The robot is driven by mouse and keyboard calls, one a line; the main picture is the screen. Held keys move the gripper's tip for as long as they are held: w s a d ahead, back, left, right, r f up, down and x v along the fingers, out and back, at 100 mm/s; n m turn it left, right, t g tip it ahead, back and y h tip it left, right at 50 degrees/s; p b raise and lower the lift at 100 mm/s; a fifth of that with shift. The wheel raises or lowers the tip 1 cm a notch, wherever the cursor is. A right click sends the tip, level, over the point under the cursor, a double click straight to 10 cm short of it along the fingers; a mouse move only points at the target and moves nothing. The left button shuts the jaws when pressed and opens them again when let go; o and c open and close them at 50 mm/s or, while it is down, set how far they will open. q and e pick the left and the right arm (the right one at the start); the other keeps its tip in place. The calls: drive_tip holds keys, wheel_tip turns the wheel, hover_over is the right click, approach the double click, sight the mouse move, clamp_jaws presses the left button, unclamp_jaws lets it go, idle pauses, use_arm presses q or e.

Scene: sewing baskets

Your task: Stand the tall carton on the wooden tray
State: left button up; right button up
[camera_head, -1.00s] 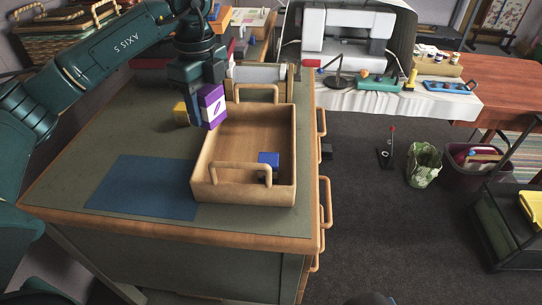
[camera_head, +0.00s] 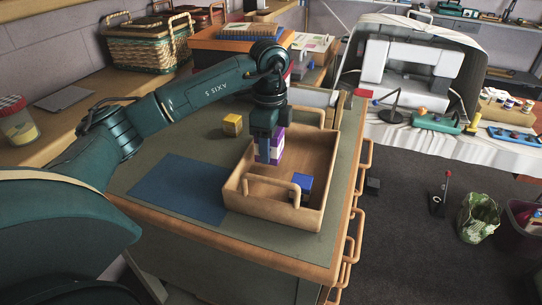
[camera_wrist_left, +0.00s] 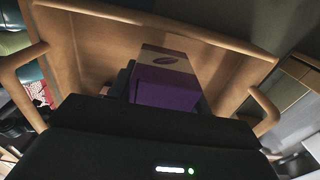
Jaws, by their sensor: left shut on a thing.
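The tall carton (camera_head: 279,144) is purple with a pale band and stands about upright in my left gripper (camera_head: 269,158), which is shut on it. In the head view the gripper hides part of the carton. Both are over the inside of the wooden tray (camera_head: 275,212), a walled tray with a handle at each end. The wrist view shows the carton (camera_wrist_left: 165,80) between the dark fingers, with the tray wall (camera_wrist_left: 150,18) beyond it. I cannot tell whether the carton's base touches the tray floor. My right gripper is not in view.
A blue box (camera_head: 303,184) sits in the tray near its front handle. A yellow block (camera_head: 232,124) stands on the table left of the tray. A blue mat (camera_head: 180,188) lies flat at the table's left. A sewing machine (camera_head: 410,65) stands at the back right.

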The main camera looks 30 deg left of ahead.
use_arm(q)
wheel_tip(320, 180, down, 3)
drive_tip(key=shift+f, duration=0.15)
drive_tip(key=shift+f, duration=0.2)
drive_tip(key=o, duration=1.1)
wheel_tip(320, 180, up, 12)
drive_tip(key=shift+r, duration=0.2)
